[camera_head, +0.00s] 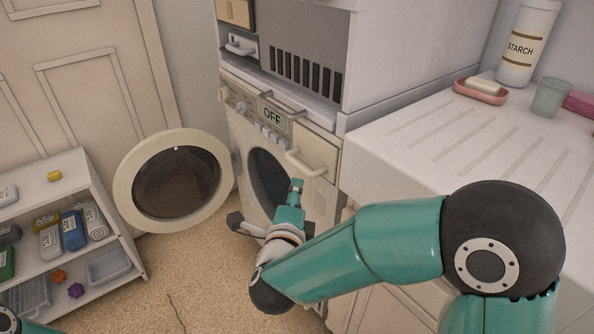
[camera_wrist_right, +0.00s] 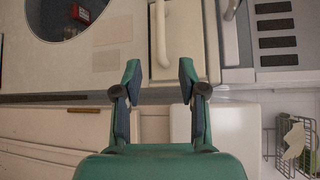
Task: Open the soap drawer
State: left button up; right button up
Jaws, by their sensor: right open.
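The soap drawer (camera_head: 318,155) is a cream front panel at the upper right of the washing machine, beside the round opening. It looks shut. Its pale bar handle (camera_head: 305,165) is on the front. In the right wrist view the handle (camera_wrist_right: 160,35) runs up the picture on the drawer front (camera_wrist_right: 186,45), just beyond the fingertips. My right gripper (camera_head: 295,190) is open and empty, below the handle in the head view. Its spread fingers (camera_wrist_right: 160,80) show in the wrist view, apart from the handle. My left gripper is out of view.
The washer's round door (camera_head: 177,181) stands open to the left. A display (camera_head: 271,115) reads OFF. A white counter (camera_head: 440,135) with a starch bottle (camera_head: 519,45) and a soap dish (camera_head: 480,95) is at right. A shelf (camera_head: 118,262) with several packs stands at left.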

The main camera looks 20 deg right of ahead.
aim_at(301, 165)
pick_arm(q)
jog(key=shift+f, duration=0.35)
pick_arm(e)
jog(key=x, duration=1.2)
jog(key=shift+w+d, duration=0.15)
grip_shut()
